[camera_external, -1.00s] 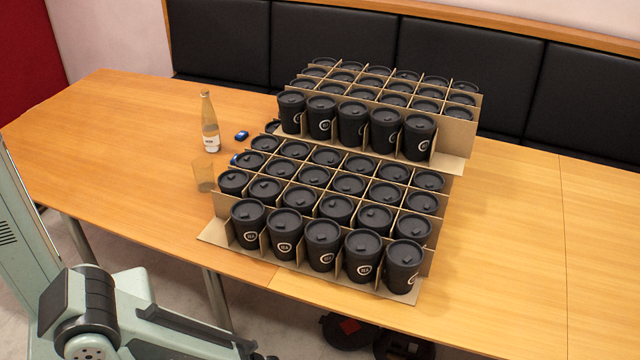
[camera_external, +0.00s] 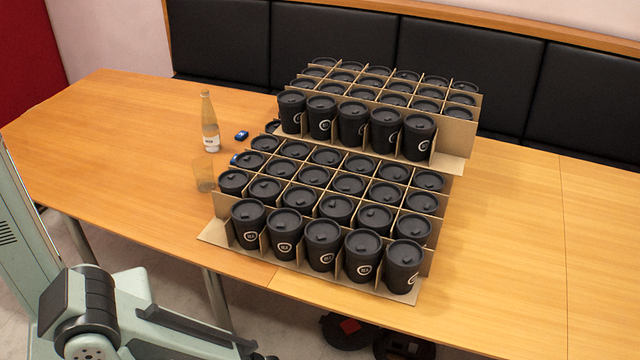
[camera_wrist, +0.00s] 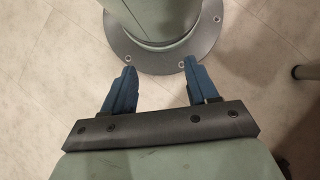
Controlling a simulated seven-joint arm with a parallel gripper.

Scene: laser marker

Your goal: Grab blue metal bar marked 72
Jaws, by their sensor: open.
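No blue metal bar marked 72 can be made out in either view. Two small blue objects are on the table in the external view: one (camera_external: 242,135) lies right of the glass bottle, the other (camera_external: 234,160) is partly hidden beside the cups. No marking is readable on them. My gripper (camera_wrist: 155,85) shows in the wrist view with its two blue fingers apart and nothing between them. It points down over the floor and my round base, away from the tabletop.
A wooden table (camera_external: 120,150) holds black lidded cups (camera_external: 323,244) in two cardboard dividers (camera_external: 212,238). A glass bottle (camera_external: 210,125) and a clear glass (camera_external: 204,176) stand left of them. The table's left part and right end are clear. Black padded seating (camera_external: 330,50) runs behind.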

